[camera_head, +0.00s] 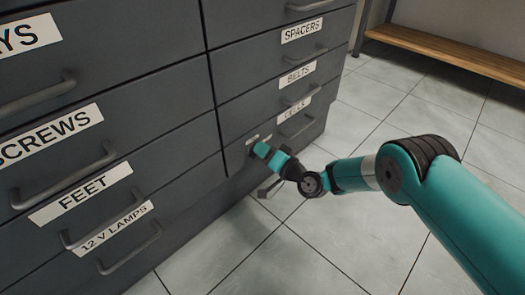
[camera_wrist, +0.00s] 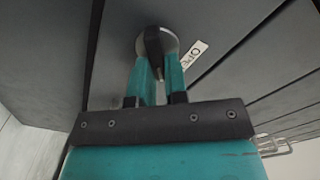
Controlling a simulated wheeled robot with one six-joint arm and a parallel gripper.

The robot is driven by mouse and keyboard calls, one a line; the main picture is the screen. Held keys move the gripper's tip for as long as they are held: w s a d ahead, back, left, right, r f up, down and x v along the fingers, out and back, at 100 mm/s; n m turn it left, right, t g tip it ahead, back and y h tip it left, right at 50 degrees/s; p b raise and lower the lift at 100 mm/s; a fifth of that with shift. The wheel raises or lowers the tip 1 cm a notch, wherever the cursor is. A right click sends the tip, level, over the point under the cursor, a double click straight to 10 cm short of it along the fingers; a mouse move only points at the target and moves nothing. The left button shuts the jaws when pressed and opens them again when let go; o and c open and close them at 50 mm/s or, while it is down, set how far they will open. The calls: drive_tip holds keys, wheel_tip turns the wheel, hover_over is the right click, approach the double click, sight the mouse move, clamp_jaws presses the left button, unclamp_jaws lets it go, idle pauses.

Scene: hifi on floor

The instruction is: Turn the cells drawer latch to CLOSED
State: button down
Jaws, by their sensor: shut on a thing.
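The cells drawer (camera_head: 299,126) is the low dark grey drawer in the right column, its label (camera_head: 291,117) hard to read in the head view. In the wrist view the latch (camera_wrist: 154,44) is a dark lever on a round pale plate. A white tag (camera_wrist: 191,55) beside it appears to begin with "OPE". My teal gripper (camera_wrist: 158,66) is shut on the lever, one finger on each side. In the head view my gripper (camera_head: 263,151) is at the drawer front and hides the latch. I cannot tell which setting the lever is at.
Drawers labelled SPACERS (camera_head: 301,31) and BELTS (camera_head: 297,75) are above, with bar handles protruding. FEET (camera_head: 81,192) and 12 V LAMPS (camera_head: 115,228) drawers are at left. The tiled floor (camera_head: 290,250) is clear. A wooden bench (camera_head: 450,50) stands at the back right.

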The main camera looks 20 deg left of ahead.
drive_tip(key=shift+f+m+b, duration=0.25)
drive_tip(key=shift+m+b, duration=0.05)
drive_tip(key=shift+m, duration=1.55)
drive_tip(key=shift+f+m+b, duration=0.2)
drive_tip(key=shift+m+b, duration=0.05)
drive_tip(key=shift+m, duration=1.9)
drive_tip(key=c, duration=1.1)
unclamp_jaws()
drive_tip(key=shift+c, duration=0.2)
drive_tip(key=shift+w, duration=0.1)
drive_tip(key=shift+d, duration=0.1)
drive_tip(key=p+v, duration=1.7)
drive_tip(key=shift+d+p, duration=0.15)
drive_tip(key=shift+p, duration=0.15)
